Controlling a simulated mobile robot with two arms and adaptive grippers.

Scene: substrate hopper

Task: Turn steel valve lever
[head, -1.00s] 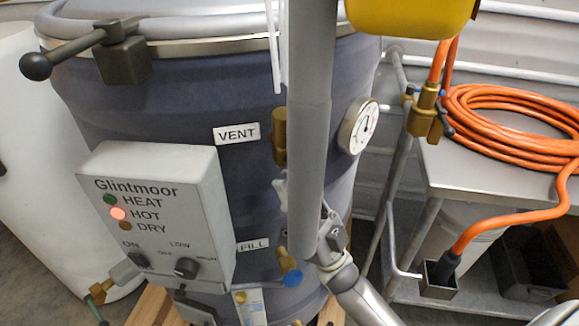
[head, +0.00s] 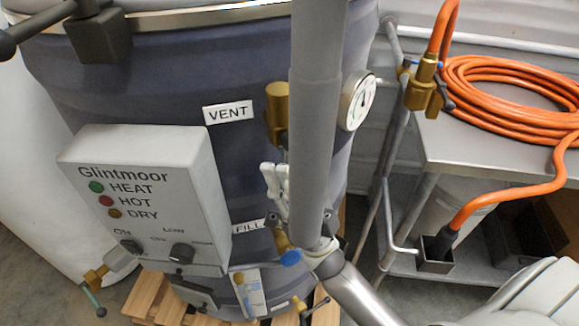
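A brass valve body (head: 277,108) sits on the dark blue vessel (head: 235,75) beside the VENT label (head: 228,112). I cannot make out a steel lever on it; a thick grey upright tube covers its right side. My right gripper (head: 274,172) is just below this brass body, its pale fingers pointing up and close together. The tube hides part of it, so I cannot tell whether it is open, shut or touching anything. Below it are the FILL label (head: 247,227) and a blue handle (head: 290,258) on brass. My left gripper is out of view.
The Glintmoor control box (head: 150,190) stands out from the vessel at left. A round gauge (head: 357,103) is right of the tube. A steel table (head: 470,150) with a coiled orange hose (head: 515,85) stands at right. A wooden pallet (head: 150,298) is below.

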